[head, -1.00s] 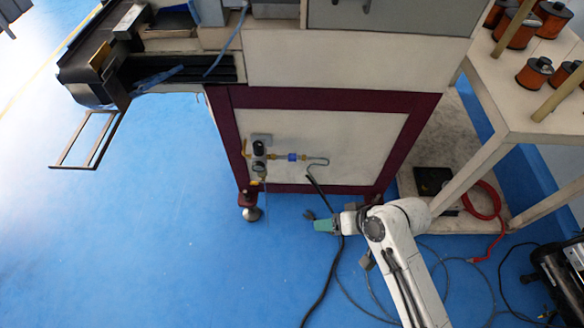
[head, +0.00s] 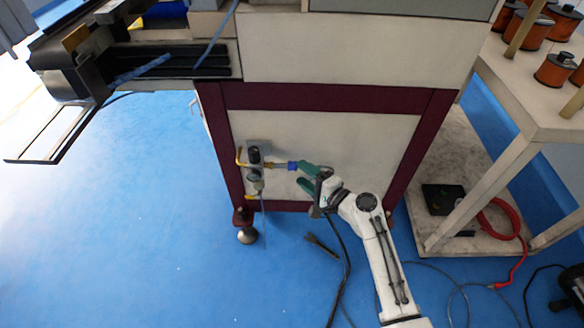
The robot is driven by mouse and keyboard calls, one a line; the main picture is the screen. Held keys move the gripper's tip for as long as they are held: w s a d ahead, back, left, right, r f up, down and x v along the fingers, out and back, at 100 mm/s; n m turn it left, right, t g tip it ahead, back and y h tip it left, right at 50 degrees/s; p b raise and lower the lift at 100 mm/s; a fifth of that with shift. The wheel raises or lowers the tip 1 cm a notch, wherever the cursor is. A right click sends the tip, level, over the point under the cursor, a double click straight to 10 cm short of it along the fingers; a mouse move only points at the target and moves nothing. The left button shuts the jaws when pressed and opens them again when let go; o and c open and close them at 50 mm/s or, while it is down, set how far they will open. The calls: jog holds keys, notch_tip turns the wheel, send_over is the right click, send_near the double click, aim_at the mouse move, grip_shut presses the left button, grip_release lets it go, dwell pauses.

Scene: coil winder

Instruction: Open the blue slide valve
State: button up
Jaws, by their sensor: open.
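The blue slide valve (head: 292,166) is a small blue collar on the brass air line, low on the machine's cream side panel. It joins a gauge-and-regulator unit (head: 255,162) on its left. My gripper (head: 301,174) has green fingers and is open, its tips pointing left. The fingertips are just right of the valve, one about level with it and one slightly lower. I cannot tell whether they touch it. The hooked pipe on the valve's right is hidden behind my gripper.
The machine's maroon frame (head: 330,97) surrounds the panel, with a levelling foot (head: 247,235) at lower left. A cream table (head: 545,120) with orange coils (head: 555,69) stands right. The blue floor at left is clear.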

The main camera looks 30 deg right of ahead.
aim_at(292, 165)
jog(key=b+x, duration=0.1)
jog(key=x, duration=0.4)
jog(key=shift+w+a, duration=0.15)
jog(key=shift+w, duration=0.15)
jog(key=shift+f, duration=0.1)
grip_shut()
